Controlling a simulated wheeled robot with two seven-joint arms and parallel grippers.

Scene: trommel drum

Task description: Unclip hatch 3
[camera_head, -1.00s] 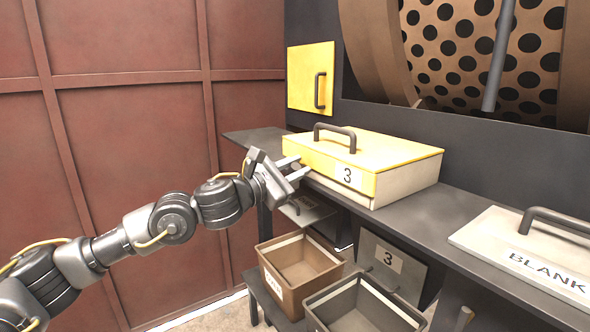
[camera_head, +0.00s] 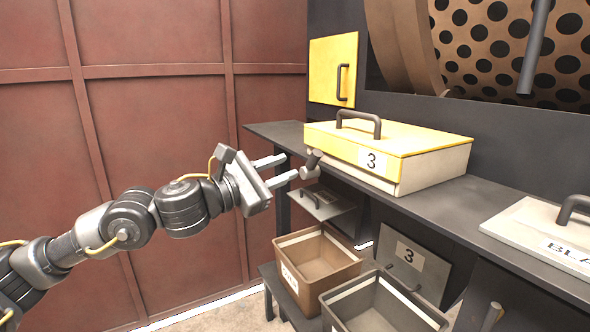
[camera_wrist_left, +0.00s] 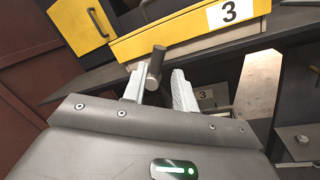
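A box with a yellow lid (camera_head: 400,138), a dark handle on top and a "3" label on its front sits on the dark shelf. The label also shows in the wrist view (camera_wrist_left: 230,12). A dark grey panel (camera_head: 432,270) below the shelf also bears a "3". A short dark cylindrical knob (camera_head: 312,160) sticks out by the box's left front corner. My left gripper (camera_head: 288,169) is open, its two fingers pointing at the knob. In the wrist view the knob (camera_wrist_left: 156,62) appears between the spread fingers, nearer the left one; contact cannot be told. My right gripper is out of view.
A brown bin (camera_head: 318,295) and a grey bin (camera_head: 385,318) stand below the shelf. A pale "BLANK" lid (camera_head: 530,228) lies on the shelf at right. A yellow door (camera_head: 325,70) is behind, with the perforated drum (camera_head: 480,45) above right. The red wall is at left.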

